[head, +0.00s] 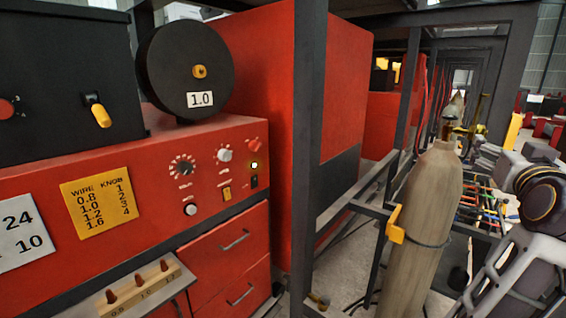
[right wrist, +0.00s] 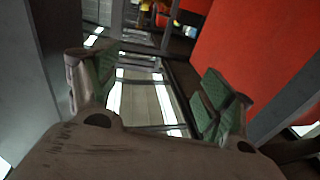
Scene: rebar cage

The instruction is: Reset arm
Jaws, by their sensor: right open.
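My right gripper (right wrist: 155,92) shows in the right wrist view with its two green-padded fingers spread wide apart. Nothing is between the fingers; the floor and grey metal bars show beyond them. In the head view my right arm (head: 540,198) is at the right edge, beside a tan gas cylinder (head: 425,215); its fingertips are hard to make out there. My left gripper is in neither view.
A red machine (head: 120,165) with knobs, a yellow wire chart (head: 97,205) and a black spool (head: 185,70) marked 1.0 fills the left. A grey post (head: 308,130) stands mid-view. A rack of coloured tools (head: 482,205) lies behind the cylinder.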

